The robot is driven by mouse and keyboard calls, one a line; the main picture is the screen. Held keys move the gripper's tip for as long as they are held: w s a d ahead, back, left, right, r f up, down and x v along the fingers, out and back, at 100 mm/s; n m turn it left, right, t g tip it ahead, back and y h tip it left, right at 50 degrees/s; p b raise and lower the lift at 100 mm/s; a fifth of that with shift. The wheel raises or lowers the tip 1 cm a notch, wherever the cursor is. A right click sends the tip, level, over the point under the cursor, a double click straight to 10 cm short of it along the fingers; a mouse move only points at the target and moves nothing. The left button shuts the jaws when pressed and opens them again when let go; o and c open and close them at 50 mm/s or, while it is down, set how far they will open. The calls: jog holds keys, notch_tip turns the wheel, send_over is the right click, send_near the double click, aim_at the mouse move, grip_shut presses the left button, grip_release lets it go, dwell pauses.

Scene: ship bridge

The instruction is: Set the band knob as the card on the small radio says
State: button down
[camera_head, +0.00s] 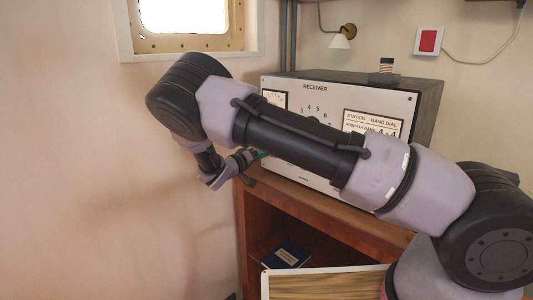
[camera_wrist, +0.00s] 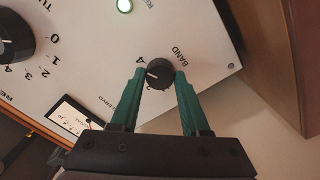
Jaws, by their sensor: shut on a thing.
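The receiver (camera_head: 300,92) stands on a wooden cabinet. Its lettered card (camera_head: 374,122) is headed STATION, BAND and DIAL; the row below is partly cut off by my arm, with a 4 showing at its right. In the wrist view, the black band knob (camera_wrist: 160,71) sits on the pale panel beside the word BAND. Its white mark points left, between a 4 and what looks like a 2. My gripper (camera_wrist: 161,77) has its green fingers on both sides of this knob, shut on it. In the head view the gripper (camera_head: 259,155) is mostly hidden behind my arm, and the knob is hidden.
A dark book (camera_head: 287,256) lies in the cabinet. A wall lamp (camera_head: 341,40) hangs above.

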jog(key=shift+f+m, duration=0.1)
jog(key=shift+m, duration=0.2)
jog(key=shift+c, duration=1.9)
grip_release()
jog(key=shift+a, duration=0.1)
jog(key=v, duration=1)
jog(key=shift+s+a, duration=0.2)
jog(key=shift+s, duration=0.1)
